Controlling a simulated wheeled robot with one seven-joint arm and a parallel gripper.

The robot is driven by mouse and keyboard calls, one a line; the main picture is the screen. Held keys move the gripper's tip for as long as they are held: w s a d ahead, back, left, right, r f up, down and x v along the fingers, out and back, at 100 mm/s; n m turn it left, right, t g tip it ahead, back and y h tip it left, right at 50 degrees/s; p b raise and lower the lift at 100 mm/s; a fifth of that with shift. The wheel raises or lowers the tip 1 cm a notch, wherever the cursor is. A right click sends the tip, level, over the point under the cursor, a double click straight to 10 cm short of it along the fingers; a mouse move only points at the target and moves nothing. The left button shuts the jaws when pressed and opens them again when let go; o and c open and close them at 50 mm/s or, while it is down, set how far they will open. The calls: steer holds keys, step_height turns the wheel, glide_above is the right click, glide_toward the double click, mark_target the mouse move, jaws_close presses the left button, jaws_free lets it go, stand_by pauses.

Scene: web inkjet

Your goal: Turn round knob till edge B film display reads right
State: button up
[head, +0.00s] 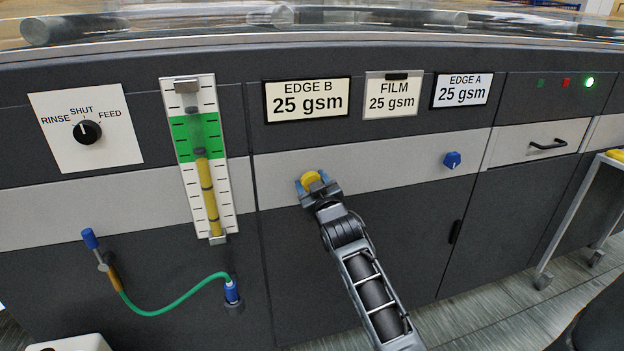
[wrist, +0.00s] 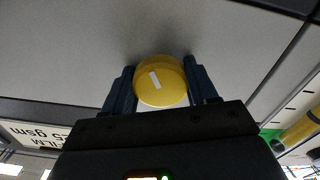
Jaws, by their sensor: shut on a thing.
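A round yellow knob (head: 312,178) sits on the light grey band below the displays. My gripper (head: 317,187) is shut on it from the front. In the wrist view, the knob (wrist: 161,80) shows a white mark, tilted, between the two fingers of my gripper (wrist: 162,88). The edge B display (head: 306,101) reads 25 gsm. The film display (head: 391,96) reads 25 gsm. The edge A display (head: 462,91) also reads 25 gsm.
A blue faceted knob (head: 452,159) is on the band to the right. A gauge (head: 202,155) with a green zone and yellow column stands left of my gripper. A black selector (head: 88,131) points at SHUT. A green light (head: 589,82) glows. A green hose (head: 170,306) hangs lower left.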

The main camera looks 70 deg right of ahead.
steer(key=shift+n+p, duration=0.4)
steer(key=shift+n, duration=0.5)
steer(key=shift+f, duration=0.1)
steer(key=o, duration=1)
steer(key=b+v, duration=0.1)
steer(key=v, duration=0.6)
steer(key=shift+s+a, duration=0.25)
steer(key=shift+a, duration=0.05)
